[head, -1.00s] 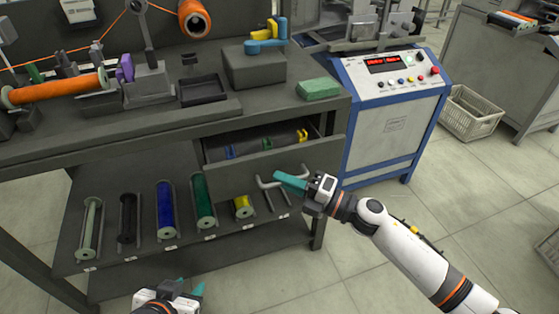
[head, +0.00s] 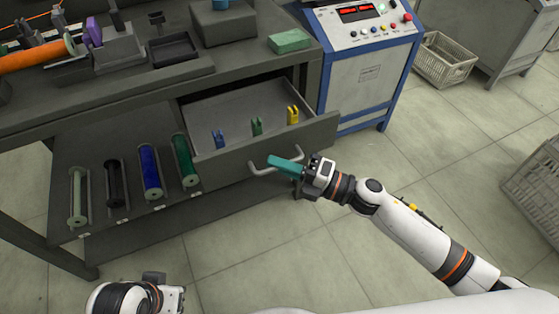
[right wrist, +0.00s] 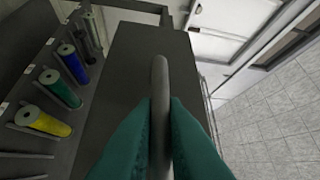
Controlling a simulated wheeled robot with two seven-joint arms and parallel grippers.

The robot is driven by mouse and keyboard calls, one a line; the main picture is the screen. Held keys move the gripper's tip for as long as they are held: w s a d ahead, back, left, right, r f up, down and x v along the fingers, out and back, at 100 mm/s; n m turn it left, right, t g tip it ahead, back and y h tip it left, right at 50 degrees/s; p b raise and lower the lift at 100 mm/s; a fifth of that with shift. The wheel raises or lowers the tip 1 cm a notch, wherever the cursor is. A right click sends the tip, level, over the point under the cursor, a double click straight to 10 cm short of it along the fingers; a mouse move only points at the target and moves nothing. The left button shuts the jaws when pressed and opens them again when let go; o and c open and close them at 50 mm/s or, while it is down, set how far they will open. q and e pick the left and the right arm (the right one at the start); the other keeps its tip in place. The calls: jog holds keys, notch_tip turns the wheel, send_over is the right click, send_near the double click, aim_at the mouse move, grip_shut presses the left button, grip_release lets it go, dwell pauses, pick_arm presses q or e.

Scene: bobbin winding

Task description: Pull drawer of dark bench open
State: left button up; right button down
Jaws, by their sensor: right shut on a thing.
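The drawer (head: 222,163) of the dark bench (head: 120,105) stands well open in the head view. Blue, green and yellow clips stand inside it. My right gripper (head: 284,165) is shut on the drawer's grey bar handle (head: 262,170). In the right wrist view the two teal fingers press on both sides of the handle (right wrist: 160,100). My left gripper (head: 170,300) is at the bottom edge of the head view, low and away from the bench. Its fingers do not show clearly.
Spools in several colours, such as a blue one (head: 150,172), lie on the lower shelf left of the drawer. A blue-edged control cabinet (head: 365,75) stands right of the bench. A crate (head: 445,60) sits behind on the floor. Tiled floor in front is free.

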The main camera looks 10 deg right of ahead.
jog(key=c, duration=1.5)
grip_release()
jog(key=shift+d, duration=0.1)
jog(key=v, duration=1.2)
